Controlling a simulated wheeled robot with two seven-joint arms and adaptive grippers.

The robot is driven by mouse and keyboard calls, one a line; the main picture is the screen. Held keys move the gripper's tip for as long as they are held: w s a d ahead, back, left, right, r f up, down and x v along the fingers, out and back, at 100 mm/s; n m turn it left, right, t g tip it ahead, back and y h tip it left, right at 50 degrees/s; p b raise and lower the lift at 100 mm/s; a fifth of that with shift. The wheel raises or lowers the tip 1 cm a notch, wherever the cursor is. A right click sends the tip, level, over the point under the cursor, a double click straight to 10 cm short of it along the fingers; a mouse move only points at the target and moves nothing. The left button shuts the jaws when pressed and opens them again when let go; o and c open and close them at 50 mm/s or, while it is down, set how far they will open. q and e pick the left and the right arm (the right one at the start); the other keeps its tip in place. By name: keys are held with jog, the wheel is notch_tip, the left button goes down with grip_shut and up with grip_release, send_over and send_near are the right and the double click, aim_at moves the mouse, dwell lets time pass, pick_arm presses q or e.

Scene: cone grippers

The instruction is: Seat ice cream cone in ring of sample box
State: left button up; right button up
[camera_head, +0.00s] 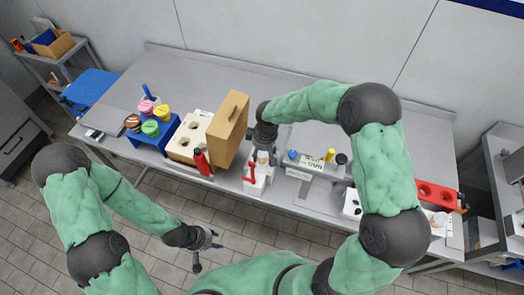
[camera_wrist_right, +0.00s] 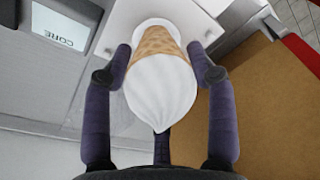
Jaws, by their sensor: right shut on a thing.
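The ice cream cone (camera_wrist_right: 158,85) has a waffle body and a white swirl top. My right gripper (camera_wrist_right: 160,62) is shut on it, one finger on each side; the cone's narrow end points away from the wrist camera. Beyond it is a white box top (camera_wrist_right: 190,18) with a pale round rim behind the cone. I cannot tell whether the cone is inside that ring or above it. In the head view my right gripper (camera_head: 263,146) is over the small white box (camera_head: 257,186), and hides much of the cone. My left gripper (camera_head: 206,250) is open and empty in front of the table.
A tall brown box (camera_head: 228,128) stands close left of my right gripper. Left of it are a beige holed box (camera_head: 184,150), a red bottle (camera_head: 202,162) and a blue rack (camera_head: 153,140) with several coloured ice creams. Small containers stand to the right. The back of the table is clear.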

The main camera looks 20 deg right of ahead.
jog(key=o, duration=0.9)
jog(key=shift+o, duration=0.2)
jog(key=r, duration=0.8)
jog(key=s+r, duration=0.1)
jog(key=r, duration=0.3)
jog(key=shift+s+d, duration=0.1)
jog(key=shift+d, duration=0.25)
jog(key=shift+f, duration=0.1)
